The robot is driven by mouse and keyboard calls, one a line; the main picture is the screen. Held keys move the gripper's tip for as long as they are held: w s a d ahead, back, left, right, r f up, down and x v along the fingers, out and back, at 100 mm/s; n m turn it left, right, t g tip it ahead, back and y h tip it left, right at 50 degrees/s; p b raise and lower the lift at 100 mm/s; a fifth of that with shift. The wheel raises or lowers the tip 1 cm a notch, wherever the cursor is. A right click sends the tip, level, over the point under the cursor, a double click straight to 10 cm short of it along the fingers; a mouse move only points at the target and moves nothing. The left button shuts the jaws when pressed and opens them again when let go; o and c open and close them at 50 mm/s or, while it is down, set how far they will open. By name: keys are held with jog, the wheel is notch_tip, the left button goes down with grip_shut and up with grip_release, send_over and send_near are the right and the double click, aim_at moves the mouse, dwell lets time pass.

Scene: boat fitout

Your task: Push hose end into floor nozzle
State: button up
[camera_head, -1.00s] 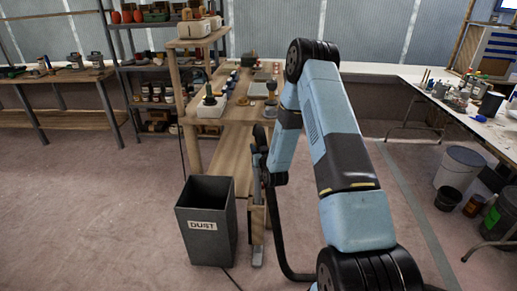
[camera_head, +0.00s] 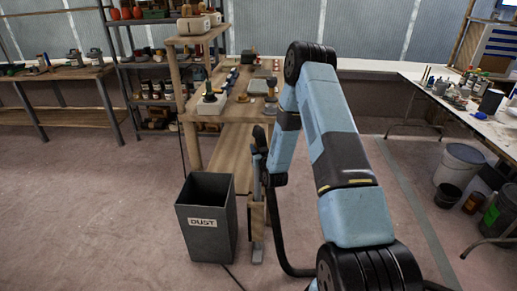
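My gripper (camera_head: 261,149) is at the end of my blue and black arm, in front of the wooden bench and to the right of the dust bin. It is small and dark here, and my wrist partly covers it, so I cannot tell whether its fingers are open or shut. A black hose (camera_head: 279,238) hangs below my wrist and curves along the floor to the right. Its end is hidden near my gripper. A narrow upright grey piece (camera_head: 257,250) beside a wooden block stands below my gripper; it may be the floor nozzle, but I cannot tell.
A grey bin (camera_head: 207,243) marked DUST stands just left of the upright piece. The wooden bench (camera_head: 233,158) behind holds tools and containers. A cluttered white table (camera_head: 478,122) and buckets (camera_head: 464,162) stand at the right. The left floor is mostly clear.

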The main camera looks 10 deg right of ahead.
jog(key=shift+f, duration=0.95)
jog(key=shift+s+f, duration=0.15)
jog(key=shift+f, duration=0.25)
grip_shut()
jog(key=o, duration=0.8)
grip_release()
jog(key=o, duration=0.5)
jog(key=shift+c, duration=0.2)
jog(key=shift+r, duration=0.1)
